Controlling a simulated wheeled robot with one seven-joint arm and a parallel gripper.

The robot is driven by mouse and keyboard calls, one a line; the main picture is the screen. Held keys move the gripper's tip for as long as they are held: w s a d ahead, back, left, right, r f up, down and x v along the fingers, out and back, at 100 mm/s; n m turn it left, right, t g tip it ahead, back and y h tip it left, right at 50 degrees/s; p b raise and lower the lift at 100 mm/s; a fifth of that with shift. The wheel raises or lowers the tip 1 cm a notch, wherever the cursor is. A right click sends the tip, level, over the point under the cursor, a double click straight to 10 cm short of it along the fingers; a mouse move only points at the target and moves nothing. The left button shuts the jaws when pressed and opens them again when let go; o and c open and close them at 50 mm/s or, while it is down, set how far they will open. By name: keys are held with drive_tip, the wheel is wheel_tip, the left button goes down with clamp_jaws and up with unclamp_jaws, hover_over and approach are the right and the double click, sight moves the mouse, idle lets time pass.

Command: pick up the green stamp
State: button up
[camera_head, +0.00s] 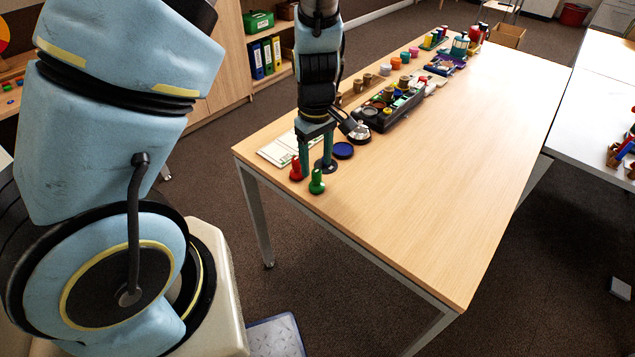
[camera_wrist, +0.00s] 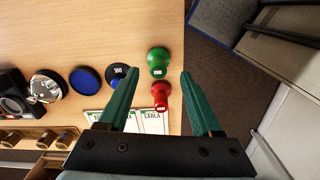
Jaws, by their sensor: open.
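The green stamp (camera_head: 317,182) stands upright near the corner of the wooden table. In the wrist view the green stamp (camera_wrist: 158,60) shows just past the fingertips, roughly midway between them. My gripper (camera_head: 314,170) is open and points down over the table corner; it also shows in the wrist view (camera_wrist: 159,74). A red stamp (camera_head: 296,168) stands close by; in the wrist view the red stamp (camera_wrist: 160,96) appears between the fingers. Nothing is held. I cannot tell how high the fingertips are above the table.
A blue ink pad (camera_head: 343,150), a silver bell (camera_head: 360,131) and white cards (camera_head: 277,150) lie near. A black tray (camera_head: 388,124) of items stands farther back. The table's right side (camera_head: 450,180) is clear.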

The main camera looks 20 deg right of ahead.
sight(317, 171)
wheel_tip(317, 171, down, 5)
drive_tip(key=shift+w+d+f, duration=0.1)
drive_tip(key=shift+d, duration=0.05)
clamp_jaws()
idle(0.6)
